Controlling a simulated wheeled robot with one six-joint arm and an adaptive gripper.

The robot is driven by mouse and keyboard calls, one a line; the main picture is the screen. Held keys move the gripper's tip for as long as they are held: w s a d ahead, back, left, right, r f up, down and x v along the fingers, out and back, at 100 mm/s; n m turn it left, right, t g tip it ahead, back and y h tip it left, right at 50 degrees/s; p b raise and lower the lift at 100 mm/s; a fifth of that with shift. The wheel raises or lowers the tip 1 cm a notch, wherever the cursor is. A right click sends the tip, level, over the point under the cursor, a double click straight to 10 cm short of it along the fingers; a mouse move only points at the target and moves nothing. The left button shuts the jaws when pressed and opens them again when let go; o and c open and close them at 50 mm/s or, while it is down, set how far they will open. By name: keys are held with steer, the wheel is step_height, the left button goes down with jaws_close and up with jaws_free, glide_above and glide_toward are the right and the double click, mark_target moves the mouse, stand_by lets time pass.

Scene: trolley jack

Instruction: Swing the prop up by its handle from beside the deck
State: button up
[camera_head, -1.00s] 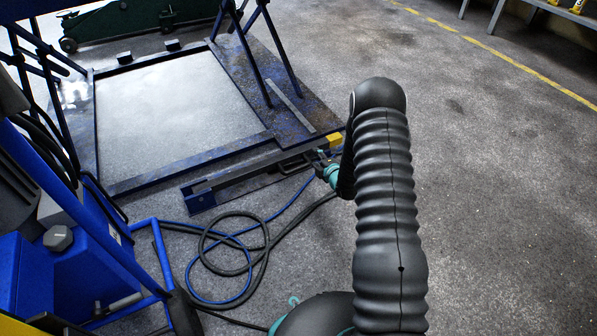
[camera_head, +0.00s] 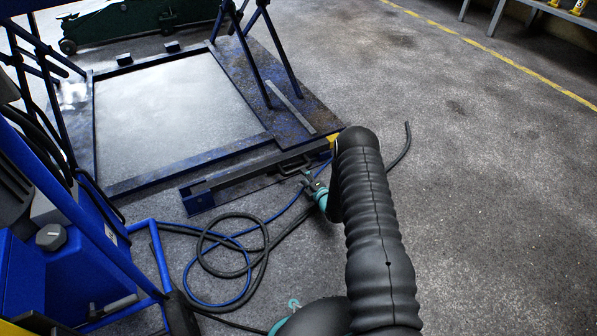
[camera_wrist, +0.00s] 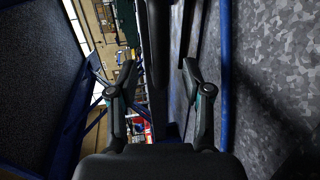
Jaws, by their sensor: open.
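The prop (camera_head: 235,178) is a long blue bar lying low along the near edge of the deck (camera_head: 150,182), a dark-framed platform with a pale grey plate. Its dark handle (camera_head: 287,169) is a small loop near the bar's right end. My gripper (camera_head: 304,177) is at the handle, partly hidden by my arm. In the wrist view my gripper (camera_wrist: 158,80) has its two fingers apart. A dark upright bar (camera_wrist: 158,45), probably the handle, shows between them. I cannot tell whether either finger touches it.
A blue machine (camera_head: 60,240) stands at the left front. Black and blue hoses (camera_head: 235,250) lie coiled on the floor before the deck. Blue legs (camera_head: 268,55) rise from the deck. A green trolley jack (camera_head: 130,22) is behind.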

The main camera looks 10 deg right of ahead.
mark_target(298, 170)
steer(key=shift+b+x, duration=0.45)
steer(key=shift+x, duration=2.7)
